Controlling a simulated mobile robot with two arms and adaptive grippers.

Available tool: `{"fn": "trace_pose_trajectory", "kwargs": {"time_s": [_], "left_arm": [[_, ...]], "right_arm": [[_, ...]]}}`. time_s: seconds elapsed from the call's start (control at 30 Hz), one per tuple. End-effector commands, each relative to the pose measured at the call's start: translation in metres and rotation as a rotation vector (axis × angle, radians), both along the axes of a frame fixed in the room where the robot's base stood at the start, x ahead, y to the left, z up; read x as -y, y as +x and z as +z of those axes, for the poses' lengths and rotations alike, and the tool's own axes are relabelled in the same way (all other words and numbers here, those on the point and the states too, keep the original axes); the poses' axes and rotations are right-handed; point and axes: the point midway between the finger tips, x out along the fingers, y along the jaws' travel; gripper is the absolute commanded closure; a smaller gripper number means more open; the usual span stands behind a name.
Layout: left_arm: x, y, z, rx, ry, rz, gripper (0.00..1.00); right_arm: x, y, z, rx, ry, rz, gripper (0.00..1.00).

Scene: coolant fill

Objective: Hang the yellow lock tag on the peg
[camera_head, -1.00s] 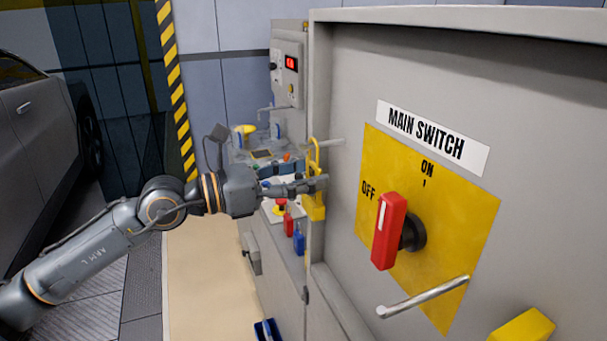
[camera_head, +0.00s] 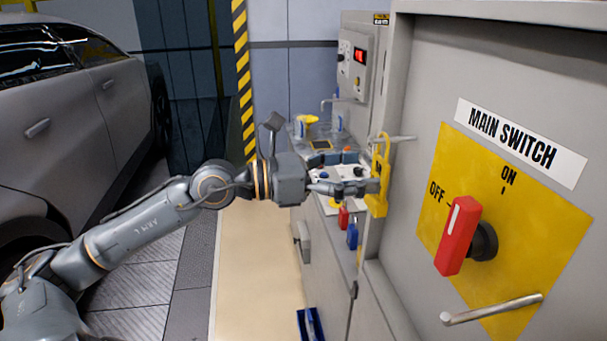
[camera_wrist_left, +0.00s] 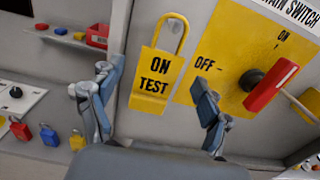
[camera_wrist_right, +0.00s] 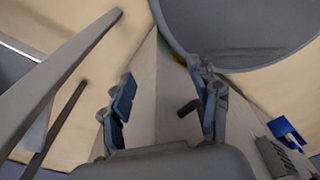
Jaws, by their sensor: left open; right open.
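The yellow lock tag (camera_head: 380,190) hangs upright at the left edge of the switch cabinet, by a metal peg (camera_head: 402,138). Its loop appears to be around this peg, though the contact is too small to tell. The left wrist view shows the tag (camera_wrist_left: 152,85) face on, reading ON TEST, between and beyond the fingers. My left gripper (camera_head: 368,187) is open, its fingertips at the tag's body. My right gripper (camera_wrist_right: 165,95) is open and empty, seen only in its wrist view. A second metal peg (camera_head: 490,309) sticks out below the red switch handle.
The red switch handle (camera_head: 458,236) points at OFF on the yellow plate (camera_head: 545,240). A red padlock (camera_head: 343,217) and a blue padlock (camera_head: 352,235) hang left of the tag. A workbench control box (camera_head: 362,65) stands behind. A car (camera_head: 70,120) is at left.

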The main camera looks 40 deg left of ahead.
Motion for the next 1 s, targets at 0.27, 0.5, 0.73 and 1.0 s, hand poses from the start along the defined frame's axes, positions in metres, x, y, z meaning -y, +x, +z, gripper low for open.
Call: {"fn": "trace_pose_trajectory", "kwargs": {"time_s": [0.27, 0.5, 0.73, 1.0], "left_arm": [[-0.023, -0.025, 0.000, -0.001, -0.009, 0.001, 0.22], [-0.047, -0.052, 0.000, 0.000, -0.006, 0.003, 0.22], [-0.061, -0.068, 0.000, 0.000, -0.003, 0.000, 0.22], [-0.063, -0.070, 0.000, -0.001, -0.004, 0.000, 0.22]], "right_arm": [[-0.001, 0.000, 0.000, 0.000, 0.001, 0.000, 0.39], [-0.001, 0.000, 0.000, 0.000, 0.001, 0.000, 0.39], [-0.001, 0.000, 0.000, 0.001, 0.001, -0.001, 0.39], [-0.001, 0.000, 0.000, 0.000, 0.001, 0.000, 0.39]]}}
